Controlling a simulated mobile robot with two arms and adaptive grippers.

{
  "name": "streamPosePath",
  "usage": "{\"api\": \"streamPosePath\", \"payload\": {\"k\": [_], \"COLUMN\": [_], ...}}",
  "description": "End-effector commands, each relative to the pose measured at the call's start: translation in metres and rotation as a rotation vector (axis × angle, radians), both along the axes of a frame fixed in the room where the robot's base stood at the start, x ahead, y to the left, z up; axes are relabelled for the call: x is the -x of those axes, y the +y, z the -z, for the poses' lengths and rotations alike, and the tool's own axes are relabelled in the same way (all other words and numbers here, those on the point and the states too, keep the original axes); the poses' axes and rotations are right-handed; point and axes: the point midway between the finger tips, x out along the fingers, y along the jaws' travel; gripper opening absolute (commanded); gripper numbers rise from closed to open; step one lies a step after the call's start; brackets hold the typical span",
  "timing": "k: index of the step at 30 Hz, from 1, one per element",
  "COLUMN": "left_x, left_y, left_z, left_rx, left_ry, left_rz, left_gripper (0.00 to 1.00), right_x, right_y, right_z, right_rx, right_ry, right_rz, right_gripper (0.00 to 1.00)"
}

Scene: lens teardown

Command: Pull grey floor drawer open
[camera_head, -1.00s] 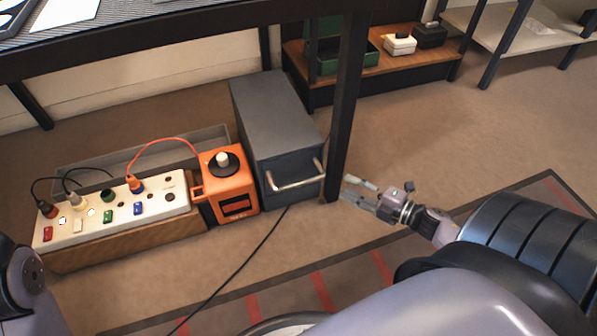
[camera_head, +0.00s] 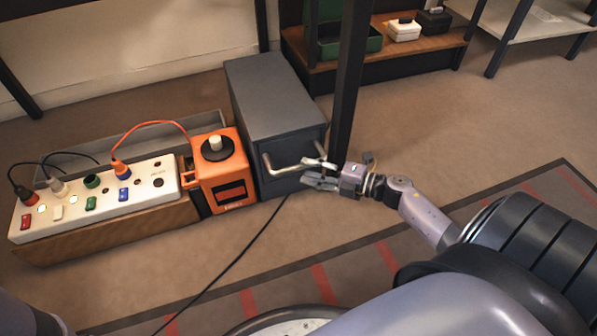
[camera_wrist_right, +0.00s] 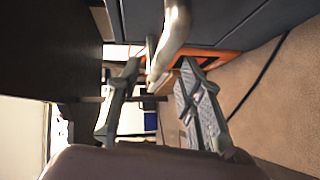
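The grey floor drawer unit (camera_head: 278,105) stands on the floor, and its front (camera_head: 300,145) looks closed. A pale metal bar handle (camera_head: 287,169) runs across the front. My right gripper (camera_head: 312,172) is open at the handle's right end. In the right wrist view the open fingers (camera_wrist_right: 160,75) are apart with the handle (camera_wrist_right: 173,35) near and between their tips. I cannot tell whether either finger touches it. My left gripper is not in view; only a bit of my left arm shows at the lower left.
An orange box (camera_head: 222,172) stands close left of the drawer, beside a white switch panel (camera_head: 95,200) with cables. A black table leg (camera_head: 350,85) rises just right of the drawer. A black cable (camera_head: 235,260) crosses the floor in front. Floor to the right is open.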

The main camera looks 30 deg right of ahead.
Motion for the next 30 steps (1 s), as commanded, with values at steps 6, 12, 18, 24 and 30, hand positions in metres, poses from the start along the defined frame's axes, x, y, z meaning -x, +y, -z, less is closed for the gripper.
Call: {"api": "streamPosePath", "payload": {"k": [6, 12, 18, 24, 30], "left_x": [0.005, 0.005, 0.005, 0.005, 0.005], "left_y": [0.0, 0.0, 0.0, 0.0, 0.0], "left_z": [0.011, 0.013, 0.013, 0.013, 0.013], "left_rx": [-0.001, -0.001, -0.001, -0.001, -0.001], "left_ry": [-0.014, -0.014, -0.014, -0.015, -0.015], "left_rz": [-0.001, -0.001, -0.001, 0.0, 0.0], "left_gripper": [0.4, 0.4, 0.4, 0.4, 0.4], "right_x": [-0.026, -0.033, -0.033, -0.033, -0.033], "right_y": [0.016, 0.021, 0.021, 0.021, 0.021], "right_z": [0.006, 0.005, 0.005, 0.005, 0.005], "right_rx": [0.0, 0.0, 0.0, 0.0, 0.0], "right_ry": [-0.002, 0.0, 0.0, 0.0, 0.0], "right_rz": [-0.001, -0.001, 0.0, 0.0, 0.0], "right_gripper": [0.35, 0.35, 0.35, 0.23, 0.09]}}
